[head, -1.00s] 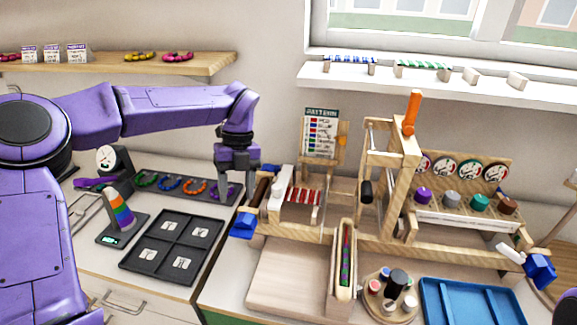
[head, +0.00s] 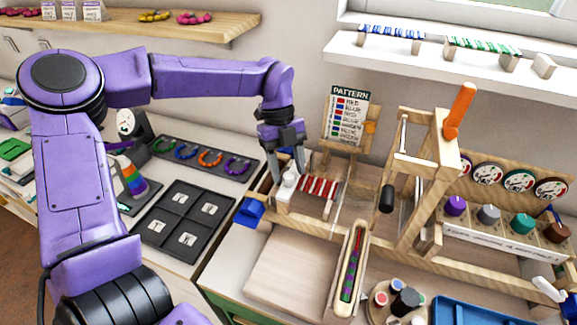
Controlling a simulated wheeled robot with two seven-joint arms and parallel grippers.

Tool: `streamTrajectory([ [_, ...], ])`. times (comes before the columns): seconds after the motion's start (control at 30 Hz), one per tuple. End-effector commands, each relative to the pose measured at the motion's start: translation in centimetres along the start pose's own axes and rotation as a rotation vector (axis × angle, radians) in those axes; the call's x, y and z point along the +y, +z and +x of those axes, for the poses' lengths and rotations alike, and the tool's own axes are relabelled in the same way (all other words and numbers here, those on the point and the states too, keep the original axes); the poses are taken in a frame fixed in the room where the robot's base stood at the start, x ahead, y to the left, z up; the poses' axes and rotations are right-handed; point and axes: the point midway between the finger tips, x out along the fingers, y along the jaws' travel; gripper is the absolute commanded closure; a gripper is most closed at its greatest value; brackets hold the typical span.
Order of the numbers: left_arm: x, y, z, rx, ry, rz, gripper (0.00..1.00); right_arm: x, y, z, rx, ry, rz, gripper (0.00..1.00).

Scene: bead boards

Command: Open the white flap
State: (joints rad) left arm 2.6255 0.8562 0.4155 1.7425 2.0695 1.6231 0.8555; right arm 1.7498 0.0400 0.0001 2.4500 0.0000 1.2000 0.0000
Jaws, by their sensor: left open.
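A white flap-like piece (head: 286,189) sits at the left end of the wooden bead loom (head: 318,225), beside the red and white strung rows (head: 319,187). My left gripper (head: 289,160) is open just above and behind this white piece, fingers pointing down. I cannot tell whether the fingers touch it; nothing shows held between them. A second white piece (head: 548,290) is at the loom's right end, partly cut off by the picture edge. My right gripper is not in view.
A pattern card (head: 348,115) stands behind the loom. An orange lever (head: 460,108) rises from the wooden frame. A black four-part tray (head: 181,222) lies left, with a dark rack of coloured rings (head: 207,158) behind it. A bead box (head: 352,265) stands in front.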

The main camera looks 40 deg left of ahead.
Motion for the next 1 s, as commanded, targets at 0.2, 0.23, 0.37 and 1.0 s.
streamTrajectory([
  [0.2,0.0,0.0,0.9,0.0,-0.001,0.001,0.45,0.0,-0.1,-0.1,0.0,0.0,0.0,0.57],
  [0.23,0.0,0.0,0.9,0.0,-0.001,0.001,0.45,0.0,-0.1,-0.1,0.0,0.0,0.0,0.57],
  [0.37,0.0,0.0,0.9,0.0,-0.001,0.001,0.52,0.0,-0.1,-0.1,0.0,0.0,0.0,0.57],
  [1.0,-0.3,-0.4,-0.7,0.065,0.062,-0.027,1.0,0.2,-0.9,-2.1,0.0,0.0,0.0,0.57],
])
